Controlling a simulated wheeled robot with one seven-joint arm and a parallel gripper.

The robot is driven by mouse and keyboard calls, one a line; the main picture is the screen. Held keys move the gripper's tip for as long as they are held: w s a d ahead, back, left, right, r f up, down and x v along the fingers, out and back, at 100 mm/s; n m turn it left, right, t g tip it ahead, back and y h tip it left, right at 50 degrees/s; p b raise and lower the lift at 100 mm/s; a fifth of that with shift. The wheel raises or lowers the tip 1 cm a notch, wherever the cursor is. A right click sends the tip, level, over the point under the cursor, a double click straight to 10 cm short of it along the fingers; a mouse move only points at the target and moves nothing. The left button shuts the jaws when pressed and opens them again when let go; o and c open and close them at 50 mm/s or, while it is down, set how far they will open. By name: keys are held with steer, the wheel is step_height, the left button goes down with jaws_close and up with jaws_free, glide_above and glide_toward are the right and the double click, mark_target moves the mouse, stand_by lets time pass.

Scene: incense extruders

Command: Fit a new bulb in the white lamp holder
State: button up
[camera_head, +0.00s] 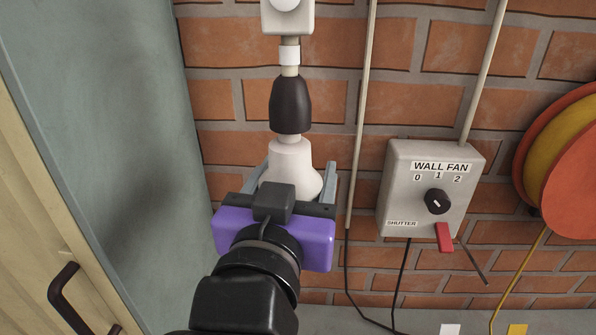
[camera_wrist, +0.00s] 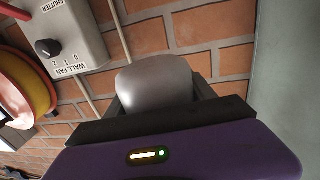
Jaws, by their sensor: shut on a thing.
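A white bulb (camera_head: 289,160) stands neck-up between the grey fingers of my gripper (camera_head: 297,172), which is shut on it. The bulb's rounded end also shows between the fingers in the wrist view (camera_wrist: 155,82). Directly above it in the head view hangs a dark, tapered lamp holder (camera_head: 291,105) with a white collar (camera_head: 289,54) on top. The holder looks black rather than white. The bulb's narrow neck lines up with the holder's lower mouth; I cannot tell whether they touch or how far the neck reaches inside.
A white box (camera_head: 300,22) is above the holder on the brick wall. To the right are a wall fan switch box (camera_head: 403,185) with a red lever (camera_head: 444,237), vertical conduits, cables and an orange-yellow reel (camera_head: 565,160). A grey-green panel (camera_head: 110,110) stands close on the left.

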steer(key=shift+a+n+y, duration=0.15)
steer(key=shift+n+y, duration=0.35)
steer(key=shift+y, duration=0.1)
steer(key=shift+a+n+y+p, duration=0.25)
steer(key=shift+n+y+p, duration=0.6)
steer(key=shift+y, duration=0.55)
steer(key=o, duration=1.5)
